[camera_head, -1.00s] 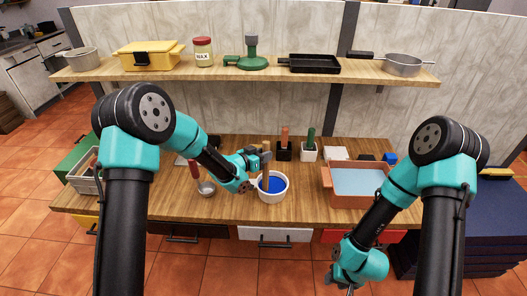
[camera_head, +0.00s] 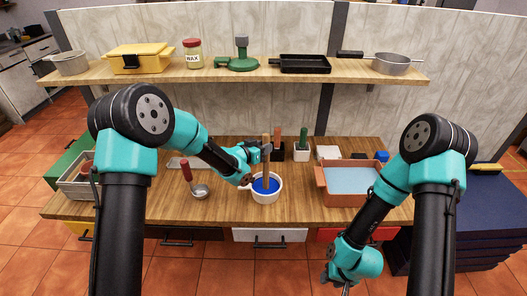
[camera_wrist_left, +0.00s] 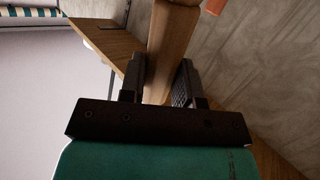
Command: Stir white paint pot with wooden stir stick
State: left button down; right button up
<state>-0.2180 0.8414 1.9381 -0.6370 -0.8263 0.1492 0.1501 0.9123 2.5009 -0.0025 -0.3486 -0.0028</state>
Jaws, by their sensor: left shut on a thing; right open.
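The white pot (camera_head: 267,197) stands on the wooden workbench in the head view and holds blue paint (camera_head: 274,185). The wooden stir stick (camera_head: 266,168) is upright, with its lower end in the pot. My left gripper (camera_head: 265,153) is shut on the stick above the pot's rim. The left wrist view shows the stick (camera_wrist_left: 168,50) between the two dark fingers (camera_wrist_left: 158,90). The stick's lower tip is hidden in the paint.
A ladle with a red handle (camera_head: 186,171) lies left of the pot. An orange-brown tray with pale blue content (camera_head: 350,199) is to the right. Small holders with upright handles (camera_head: 302,154) stand behind the pot. A shelf (camera_head: 240,78) with several items runs above.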

aim_at(264, 140)
pick_arm(q)
jog(key=shift+w+r, duration=0.15)
jog(key=shift+r, duration=1.15)
jog(key=shift+w+r, duration=0.1)
jog(key=shift+r, duration=1.15)
jog(key=shift+r, duration=0.1)
jog(key=shift+r, duration=2.4)
